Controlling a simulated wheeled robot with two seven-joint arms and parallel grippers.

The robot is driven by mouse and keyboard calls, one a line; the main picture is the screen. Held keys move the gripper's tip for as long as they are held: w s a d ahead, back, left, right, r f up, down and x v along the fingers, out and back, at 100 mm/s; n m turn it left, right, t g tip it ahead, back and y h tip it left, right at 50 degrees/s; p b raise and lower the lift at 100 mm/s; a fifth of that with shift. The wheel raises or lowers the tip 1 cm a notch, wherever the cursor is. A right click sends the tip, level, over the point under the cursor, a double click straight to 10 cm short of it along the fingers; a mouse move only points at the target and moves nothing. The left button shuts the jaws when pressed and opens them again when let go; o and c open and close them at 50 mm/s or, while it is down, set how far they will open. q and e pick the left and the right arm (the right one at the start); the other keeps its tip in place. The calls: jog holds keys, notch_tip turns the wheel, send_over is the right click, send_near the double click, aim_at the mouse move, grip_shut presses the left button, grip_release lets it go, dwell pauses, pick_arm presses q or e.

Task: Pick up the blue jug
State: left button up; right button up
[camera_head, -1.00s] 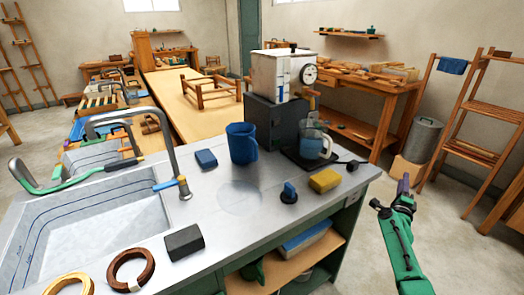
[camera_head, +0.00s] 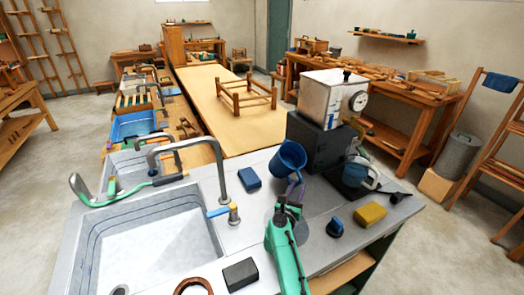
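The blue jug (camera_head: 287,159) is near the middle of the metal counter, left of the dark box. It leans, with its rim toward the upper right. My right gripper (camera_head: 295,186) reaches up from the front of the counter on its green arm. Its purple fingertips are at the jug's lower right side, by the handle, and appear to touch it. The fingers are small and overlap the jug, so I cannot tell whether they are shut on the handle. Whether the jug's base rests on the counter is unclear. My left gripper is not in view.
A dark box (camera_head: 310,145) with a white dial device (camera_head: 328,97) stands close behind the jug. A glass pitcher (camera_head: 357,172), yellow sponge (camera_head: 370,214), blue-topped knob (camera_head: 335,227), blue block (camera_head: 249,177) and dark block (camera_head: 240,274) lie around. The sink (camera_head: 150,245) is left.

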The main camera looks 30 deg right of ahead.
jog(key=shift+w+d+f+m+g+b, duration=0.15)
jog(key=shift+d+f+m+g+b, duration=0.2)
jog(key=shift+d+f, duration=0.6)
jog(key=x, duration=0.1)
jog(key=b+x, duration=0.1)
jog(key=x, duration=0.3)
jog(key=shift+w+r+b, duration=0.3)
jog(key=shift+r+b, duration=0.1)
jog(key=shift+w+d, duration=0.15)
jog(key=shift+d, duration=0.05)
jog(key=shift+r, duration=0.1)
grip_shut()
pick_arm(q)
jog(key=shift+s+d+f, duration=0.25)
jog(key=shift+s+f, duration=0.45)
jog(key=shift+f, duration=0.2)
pick_arm(e)
jog(key=shift+a, duration=0.1)
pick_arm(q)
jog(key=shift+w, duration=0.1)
pick_arm(e)
jog(key=c, duration=0.5)
grip_release()
jog(key=o, duration=0.5)
